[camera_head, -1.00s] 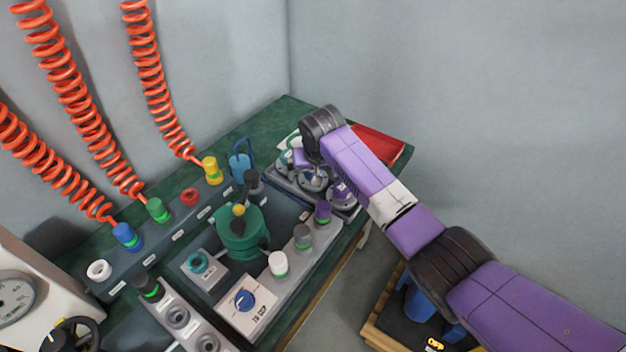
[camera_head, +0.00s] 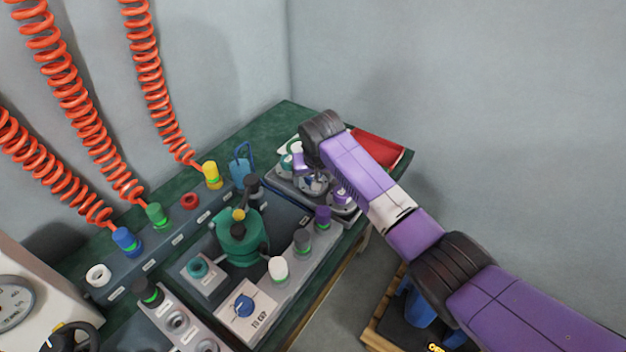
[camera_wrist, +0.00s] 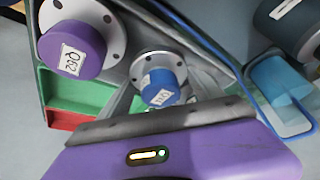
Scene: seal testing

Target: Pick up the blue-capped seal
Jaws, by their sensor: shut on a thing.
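The blue-capped seal (camera_wrist: 160,92) shows in the middle of the wrist view, with a white label on its cap and a round grey flange behind. My gripper (camera_wrist: 158,106) reaches up from the bottom of that view, its fingers closed on this seal. A larger purple-capped seal (camera_wrist: 76,50), labelled Q62, is at the upper left. In the head view my gripper (camera_head: 308,172) is over the grey seal tray (camera_head: 284,188) at the back right of the bench. The wrist hides much of the seals there.
A red tray (camera_head: 378,148) lies behind my arm on the green bench (camera_head: 285,118). A green test vessel (camera_head: 242,238) stands left of the seal tray. Coiled orange hoses (camera_head: 150,75) hang at left. A blue-framed item (camera_wrist: 275,85) is at right in the wrist view.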

